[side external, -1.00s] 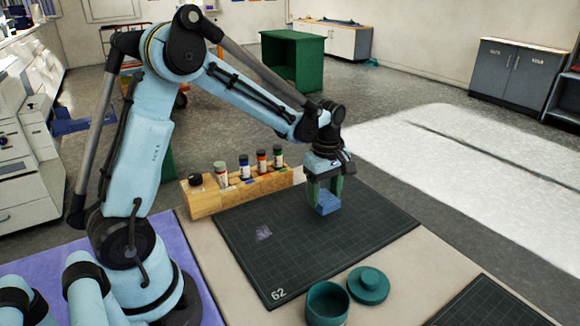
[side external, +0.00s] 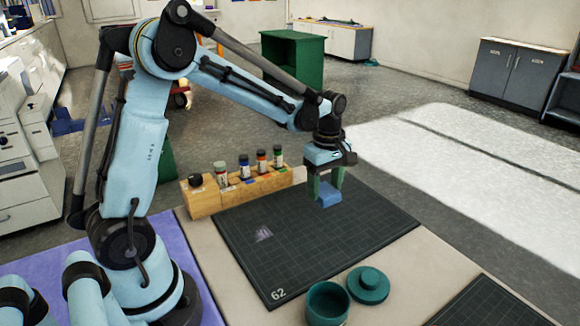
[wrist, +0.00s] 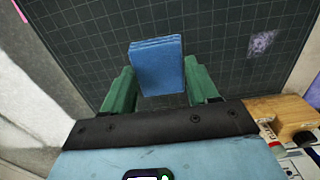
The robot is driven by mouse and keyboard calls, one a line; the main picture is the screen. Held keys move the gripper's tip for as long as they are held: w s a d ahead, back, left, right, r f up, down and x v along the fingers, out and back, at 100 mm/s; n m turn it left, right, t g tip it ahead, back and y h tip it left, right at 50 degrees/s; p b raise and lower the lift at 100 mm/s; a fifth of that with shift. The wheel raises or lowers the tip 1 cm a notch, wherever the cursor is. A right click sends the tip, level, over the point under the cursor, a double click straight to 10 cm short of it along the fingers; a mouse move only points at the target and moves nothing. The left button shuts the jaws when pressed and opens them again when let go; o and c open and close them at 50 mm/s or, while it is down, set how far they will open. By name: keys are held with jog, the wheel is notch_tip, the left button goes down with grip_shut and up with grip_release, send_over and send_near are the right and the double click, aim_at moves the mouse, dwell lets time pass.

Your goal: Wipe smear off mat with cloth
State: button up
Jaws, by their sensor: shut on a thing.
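The dark gridded mat (side external: 365,225) lies on the table and carries a pale purple smear (side external: 263,234) on its left part. In the wrist view the smear (wrist: 262,43) is at the upper right, away from the cloth. The blue folded cloth (side external: 328,196) is between the green fingers of my gripper (side external: 327,183), over the far right part of the mat. In the wrist view the folded cloth (wrist: 157,66) sits between both fingers, and my gripper (wrist: 162,88) is shut on it. The cloth appears slightly above the mat.
A wooden rack (side external: 237,189) with several small bottles stands along the mat's far left edge. A teal pot (side external: 327,304) and its teal lid (side external: 368,285) stand by the mat's near edge. A second dark mat (side external: 488,304) lies at the lower right.

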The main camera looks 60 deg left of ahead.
jog(key=shift+c, duration=1.4)
jog(key=s+a, duration=0.1)
jog(key=s, duration=0.1)
jog(key=s+a, duration=0.1)
jog(key=s, duration=0.2)
jog(key=s+a, duration=0.1)
jog(key=s, duration=0.2)
jog(key=shift+a+r, duration=0.1)
jog(key=shift+r, duration=0.3)
jog(key=s, duration=0.5)
jog(key=s+a, duration=0.1)
jog(key=s, duration=0.2)
jog(key=shift+a+f, duration=0.1)
jog(key=shift+f, duration=0.25)
jog(key=shift+s+f, duration=0.1)
jog(key=shift+f, duration=2.05)
